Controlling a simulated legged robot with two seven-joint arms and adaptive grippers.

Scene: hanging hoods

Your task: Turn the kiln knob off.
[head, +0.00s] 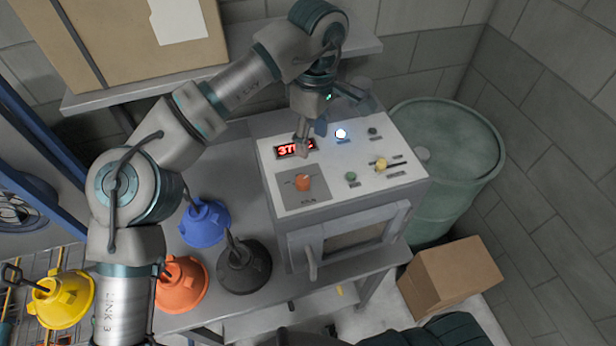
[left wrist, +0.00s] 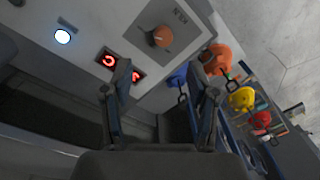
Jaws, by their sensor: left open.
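The kiln (head: 345,215) stands on a grey bench with a pale sloping control panel on top. An orange knob (head: 303,182) sits on a grey square plate at the panel's lower left; in the left wrist view the knob (left wrist: 159,37) is near the top centre. A red lit display (head: 286,151) sits above it, partly hidden by my gripper. My left gripper (head: 302,148) points down over the display, apart from the knob. In the left wrist view its two fingers are spread with nothing gripped (left wrist: 165,88). My right gripper is out of view.
The panel also has a lit white lamp (head: 341,134), a yellow slider knob (head: 381,164) and a green button (head: 351,176). Blue (head: 205,222), orange (head: 181,284) and black (head: 244,265) hoods are left of the kiln. A green drum (head: 450,150) stands right.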

